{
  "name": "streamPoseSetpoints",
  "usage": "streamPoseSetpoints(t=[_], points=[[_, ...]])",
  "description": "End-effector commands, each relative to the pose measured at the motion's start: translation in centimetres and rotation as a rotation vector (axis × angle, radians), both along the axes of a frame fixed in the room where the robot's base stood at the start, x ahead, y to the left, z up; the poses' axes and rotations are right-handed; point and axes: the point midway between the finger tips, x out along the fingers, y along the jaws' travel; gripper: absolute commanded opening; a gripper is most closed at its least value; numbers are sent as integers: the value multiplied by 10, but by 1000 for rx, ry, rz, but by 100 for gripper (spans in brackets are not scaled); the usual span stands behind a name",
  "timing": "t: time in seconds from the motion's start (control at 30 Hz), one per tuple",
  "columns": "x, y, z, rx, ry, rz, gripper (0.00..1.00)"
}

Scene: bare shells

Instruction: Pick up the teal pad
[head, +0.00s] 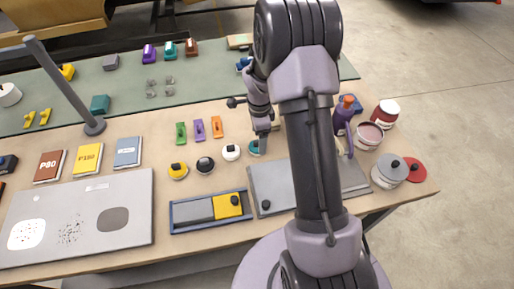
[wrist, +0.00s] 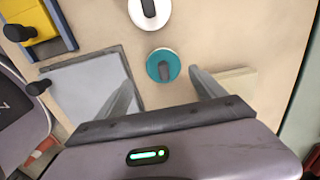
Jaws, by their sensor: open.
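The teal pad (wrist: 155,66) is a round teal disc with a dark grip on top, lying on the wooden table. In the wrist view it sits just beyond and between the fingertips of my gripper (wrist: 160,80), apart from both. My gripper is open and empty, pointing down at the table. In the head view the teal pad (head: 253,147) shows partly beside my gripper (head: 266,140), which hides some of it.
A white pad (head: 230,152), a black pad (head: 205,165) and a yellow pad (head: 178,170) stand in a row to the left. A grey plate (head: 270,180) lies nearer.

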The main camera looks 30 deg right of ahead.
Motion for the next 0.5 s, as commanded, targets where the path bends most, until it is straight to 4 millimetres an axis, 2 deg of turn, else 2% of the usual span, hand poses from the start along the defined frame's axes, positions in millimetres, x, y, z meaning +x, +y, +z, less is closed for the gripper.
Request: streamPoseSetpoints(t=[0.23,0.43,0.5], points=[[6,1,-47,2,3,-1,80],[7,0,-46,1,0,0,80],[6,0,-46,0,1,0,66]])
